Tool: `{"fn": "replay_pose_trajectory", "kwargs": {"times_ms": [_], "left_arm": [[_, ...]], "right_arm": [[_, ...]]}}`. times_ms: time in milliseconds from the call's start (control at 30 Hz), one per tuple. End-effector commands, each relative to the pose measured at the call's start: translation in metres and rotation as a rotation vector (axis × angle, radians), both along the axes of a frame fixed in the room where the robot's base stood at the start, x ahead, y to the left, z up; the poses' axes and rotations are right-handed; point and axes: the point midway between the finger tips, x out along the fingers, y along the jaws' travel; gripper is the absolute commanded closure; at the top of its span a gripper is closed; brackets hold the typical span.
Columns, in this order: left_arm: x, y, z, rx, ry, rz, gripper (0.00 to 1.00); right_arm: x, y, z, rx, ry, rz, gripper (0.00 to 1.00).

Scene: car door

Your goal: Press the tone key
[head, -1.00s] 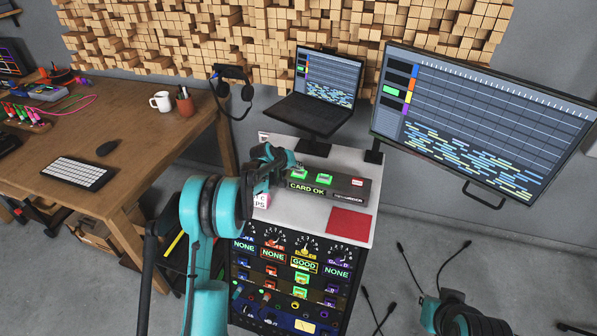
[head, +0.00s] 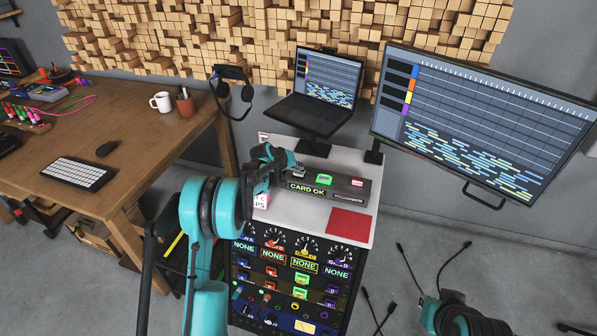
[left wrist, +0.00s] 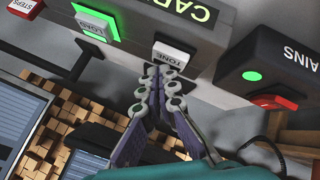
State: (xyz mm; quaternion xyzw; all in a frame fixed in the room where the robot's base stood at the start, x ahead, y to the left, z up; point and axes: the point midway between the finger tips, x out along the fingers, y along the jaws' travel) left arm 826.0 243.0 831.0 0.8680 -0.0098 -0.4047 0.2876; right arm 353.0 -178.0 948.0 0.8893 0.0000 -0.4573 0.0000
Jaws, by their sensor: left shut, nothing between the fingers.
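The tone key (left wrist: 175,54) is a pale, unlit key on the front of a grey box (left wrist: 215,88), labelled TONE in the left wrist view. The box also shows in the head view (head: 352,190), with a CARD OK display. My left gripper (left wrist: 163,76) is shut and empty, with its fingertips right at the key's lower edge. I cannot tell whether they touch it. In the head view the left gripper (head: 290,163) is over the box's left end. Only part of my right arm shows at the lower right; its gripper is out of view.
The lit green load key (left wrist: 95,24) and the red steps key (left wrist: 25,7) sit beside the tone key. A mains box (left wrist: 270,65) with a green lamp is on the other side. A red mat (head: 349,227) lies on the cabinet (head: 310,218), whose panel has several gauges.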

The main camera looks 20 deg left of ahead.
Motion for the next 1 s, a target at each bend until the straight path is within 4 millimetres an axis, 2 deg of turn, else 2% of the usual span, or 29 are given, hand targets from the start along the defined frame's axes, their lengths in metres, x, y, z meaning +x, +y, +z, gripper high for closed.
{"fn": "replay_pose_trajectory", "kwargs": {"times_ms": [267,733,1000], "left_arm": [[0.0,0.0,0.01,0.0,0.0,0.0,1.0],[0.0,0.0,0.058,0.0,0.0,0.0,1.0],[0.0,0.0,0.06,0.0,0.0,0.0,1.0]], "right_arm": [[0.0,0.0,0.006,0.0,0.0,0.0,1.0],[0.0,0.0,0.035,0.0,0.0,0.0,1.0],[0.0,0.0,0.035,0.0,0.0,0.0,1.0]]}}
